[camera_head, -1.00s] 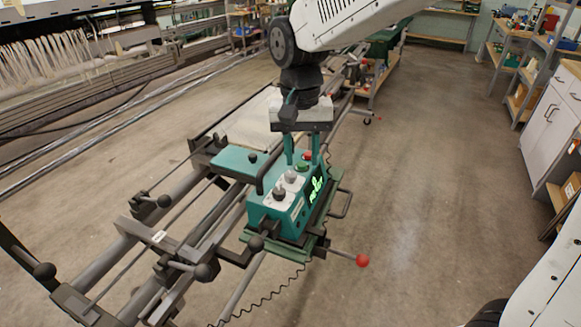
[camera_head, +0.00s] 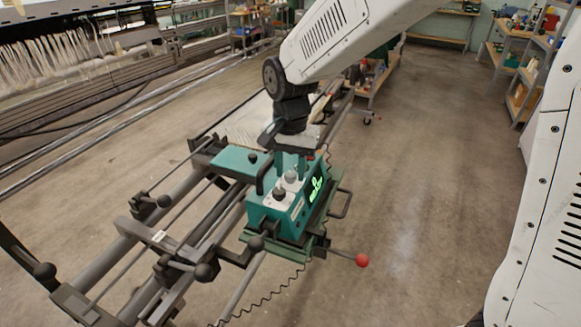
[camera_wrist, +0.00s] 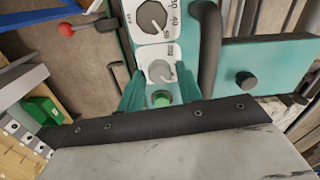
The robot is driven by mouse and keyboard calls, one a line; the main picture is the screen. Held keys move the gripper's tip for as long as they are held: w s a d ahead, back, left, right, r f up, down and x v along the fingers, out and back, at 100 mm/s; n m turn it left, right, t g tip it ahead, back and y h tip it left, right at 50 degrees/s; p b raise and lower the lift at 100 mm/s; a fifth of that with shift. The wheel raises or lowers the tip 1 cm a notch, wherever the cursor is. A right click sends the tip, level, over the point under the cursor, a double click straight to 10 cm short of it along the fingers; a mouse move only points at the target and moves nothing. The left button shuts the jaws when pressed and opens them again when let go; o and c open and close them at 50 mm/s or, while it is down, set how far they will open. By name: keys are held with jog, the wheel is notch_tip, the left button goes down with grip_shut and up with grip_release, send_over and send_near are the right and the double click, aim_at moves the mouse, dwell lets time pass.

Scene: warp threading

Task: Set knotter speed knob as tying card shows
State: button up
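The teal knotter box (camera_head: 262,215) sits on the frame, with a dark front knob (camera_head: 279,193) and a grey knob (camera_head: 291,176) on white dial plates. In the wrist view the larger numbered dial knob (camera_wrist: 151,17) is at the top, and the smaller knob (camera_wrist: 160,71) is below it. A green button (camera_wrist: 161,99) lies nearest my gripper. My gripper (camera_head: 290,168) points down just behind the grey knob; its teal fingers stand apart. In the wrist view my gripper (camera_wrist: 160,92) has the button between its fingers, touching nothing that I can make out. I cannot identify a tying card.
A lit green display (camera_head: 316,187) is on the box's right face, too small to read. A black handle (camera_wrist: 209,45) rises beside the dials. A red-tipped lever (camera_head: 361,260) sticks out at front right. The floor to the right is clear.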

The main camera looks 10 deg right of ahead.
jog(key=c, duration=0.7)
jog(key=shift+n, duration=0.4)
jog(key=n, duration=0.3)
jog(key=shift+n, duration=0.3)
jog(key=n, duration=0.3)
jog(key=shift+n, duration=0.4)
jog(key=n, duration=1.1)
jog(key=shift+n, duration=0.3)
